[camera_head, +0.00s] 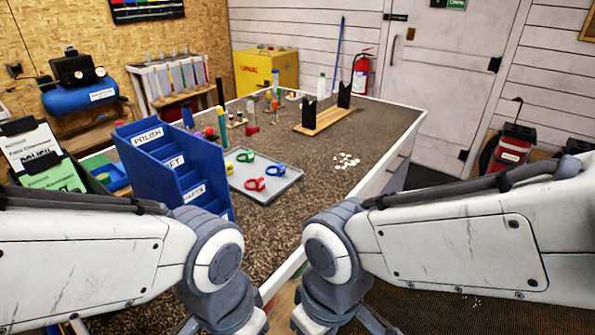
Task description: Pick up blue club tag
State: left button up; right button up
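A blue ring-shaped tag (276,170) lies on a shallow grey tray (290,184) on the workbench. A red ring-shaped tag (255,184) lies to its front left, and a green one (245,156) lies to its back left. Nothing holds the blue tag. My two arms come in from the left and right, with their wrists bent down at the bottom of the view, well in front of the tray. The fingers of both grippers are cut off by the bottom edge.
A blue stepped bin (150,160) labelled POLISH stands left of the tray. Bottles and tools stand behind it. A wooden stand with black uprights (325,117) is at the back. Small white pieces (346,160) lie right of the tray. The bench front is clear.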

aim_at(281, 167)
jog(key=z, duration=0.4)
jog(key=k, duration=0.55)
jog(key=z, duration=1)
jog(key=k, duration=0.75)
jog(key=z, duration=0.5)
jog(key=i, duration=1.65)
jog(key=u, duration=0.65)
jog(key=i, duration=1.3)
jog(key=u, duration=1.75)
jog(key=i, duration=0.85)
jog(key=u, duration=0.75)
